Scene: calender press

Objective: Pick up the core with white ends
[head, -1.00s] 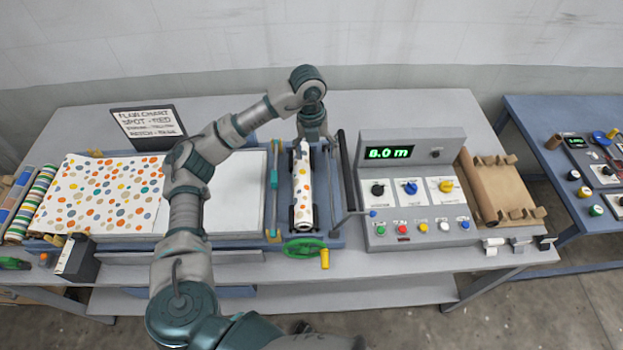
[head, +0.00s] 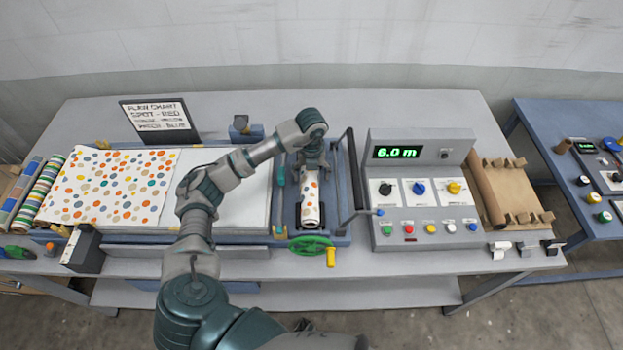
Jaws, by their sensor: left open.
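My left gripper (head: 312,172) is open and points down over the upper part of a spotted roll (head: 311,207) in the blue press frame (head: 341,228). The gripper hides the roll's far end, and I cannot tell whether it touches the roll. I cannot make out a core with white ends for certain. A brown roll (head: 487,190) lies on the right of the table. Small white (head: 497,251), grey (head: 524,249) and black (head: 552,246) pieces sit at the front right edge. My right gripper is not in view.
A green handwheel (head: 310,245) with a yellow handle is in front of the press. A control box (head: 421,190) stands right of it, with a lever (head: 353,165) between. Spotted sheet (head: 105,188) lies left, with a sign (head: 157,116) behind. Striped rolls (head: 38,193) lie far left.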

